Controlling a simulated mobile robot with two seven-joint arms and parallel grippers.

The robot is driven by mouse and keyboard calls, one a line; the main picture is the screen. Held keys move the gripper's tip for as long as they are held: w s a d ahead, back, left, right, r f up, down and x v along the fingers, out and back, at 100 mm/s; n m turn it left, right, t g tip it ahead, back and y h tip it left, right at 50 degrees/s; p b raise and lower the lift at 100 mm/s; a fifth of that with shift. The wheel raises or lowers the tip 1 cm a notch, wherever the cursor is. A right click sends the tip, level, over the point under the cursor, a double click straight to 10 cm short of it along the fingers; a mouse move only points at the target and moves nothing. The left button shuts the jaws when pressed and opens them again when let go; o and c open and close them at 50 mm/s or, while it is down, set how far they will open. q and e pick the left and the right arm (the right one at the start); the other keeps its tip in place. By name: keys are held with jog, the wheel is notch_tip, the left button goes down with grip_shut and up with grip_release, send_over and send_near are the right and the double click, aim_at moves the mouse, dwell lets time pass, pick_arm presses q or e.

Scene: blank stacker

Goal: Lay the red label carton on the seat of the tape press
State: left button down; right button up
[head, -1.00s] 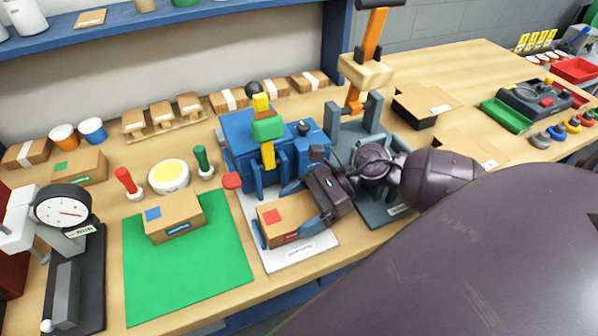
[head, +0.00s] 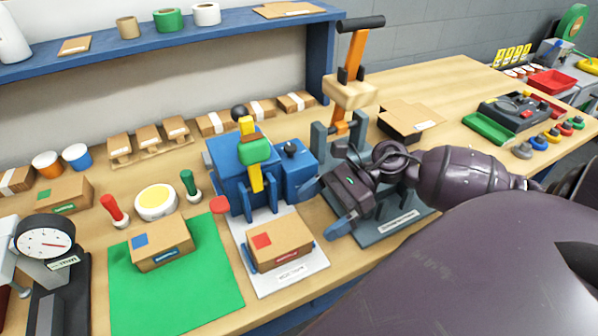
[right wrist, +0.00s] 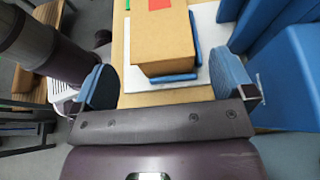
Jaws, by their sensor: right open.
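The carton with the red label (head: 281,240) lies flat on the white plate (head: 262,281) in front of the blue tape press (head: 240,165), between low blue side pieces. It also shows in the right wrist view (right wrist: 162,40). My right gripper (head: 326,208) is open and empty, to the right of the carton and apart from it. In the right wrist view its blue fingertips (right wrist: 166,85) stand wide with the carton's near end beyond them. My left gripper is not in view.
A carton with a blue label (head: 160,243) lies on the green mat (head: 185,295) to the left. A second press with an orange lever (head: 354,50) stands behind my right arm. A dial gauge (head: 43,238) stands at the far left.

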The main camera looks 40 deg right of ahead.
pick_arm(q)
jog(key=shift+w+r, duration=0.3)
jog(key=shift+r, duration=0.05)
pick_arm(e)
jog(key=v, duration=0.4)
jog(key=shift+d+r, duration=0.1)
jog(key=shift+d, duration=0.2)
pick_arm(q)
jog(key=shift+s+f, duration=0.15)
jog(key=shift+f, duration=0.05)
